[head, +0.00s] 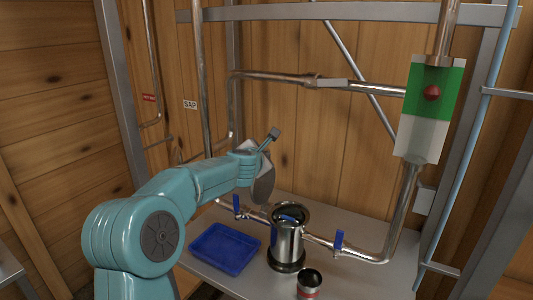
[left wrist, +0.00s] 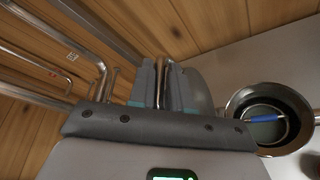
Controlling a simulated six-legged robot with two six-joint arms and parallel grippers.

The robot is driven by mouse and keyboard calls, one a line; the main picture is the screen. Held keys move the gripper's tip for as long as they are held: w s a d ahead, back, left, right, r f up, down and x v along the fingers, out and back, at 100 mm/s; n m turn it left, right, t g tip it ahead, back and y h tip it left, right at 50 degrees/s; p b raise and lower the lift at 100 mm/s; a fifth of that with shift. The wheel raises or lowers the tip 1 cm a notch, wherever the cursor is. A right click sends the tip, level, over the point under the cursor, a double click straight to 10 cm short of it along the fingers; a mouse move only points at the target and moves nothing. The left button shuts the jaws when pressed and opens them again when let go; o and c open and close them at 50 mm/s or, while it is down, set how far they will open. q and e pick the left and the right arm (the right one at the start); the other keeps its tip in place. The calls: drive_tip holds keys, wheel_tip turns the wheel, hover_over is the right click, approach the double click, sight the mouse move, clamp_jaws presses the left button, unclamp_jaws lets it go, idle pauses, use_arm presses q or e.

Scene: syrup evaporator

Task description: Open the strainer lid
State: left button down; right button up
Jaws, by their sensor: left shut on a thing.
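The strainer (head: 287,245) is a shiny metal pot on the grey bench, set in the pipe line. Its top is open in the left wrist view (left wrist: 234,106), showing a round inside with a blue bar across it. A grey disc that looks like the lid (head: 264,187) stands steeply tilted at my left gripper (head: 262,160), above and left of the strainer mouth. In the left wrist view my left gripper (left wrist: 161,88) is shut on a thin metal piece, apparently the lid's handle. Whether the lid joins the strainer is unclear. My right gripper is not in view.
A blue tray (head: 225,248) lies left of the strainer. A small can with a red band (head: 309,285) stands in front. Blue valve handles (head: 338,240) flank the strainer. Pipes and a green-white panel with a red ball (head: 432,93) stand behind and right.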

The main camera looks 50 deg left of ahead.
use_arm(q)
drive_tip(key=shift+f, duration=0.3)
drive_tip(key=c, duration=1.2)
unclamp_jaws()
drive_tip(key=shift+o, duration=0.2)
drive_tip(key=shift+s, duration=0.1)
drive_tip(key=v, duration=1.6)
drive_tip(key=shift+r, duration=0.25)
drive_tip(key=shift+s, duration=0.15)
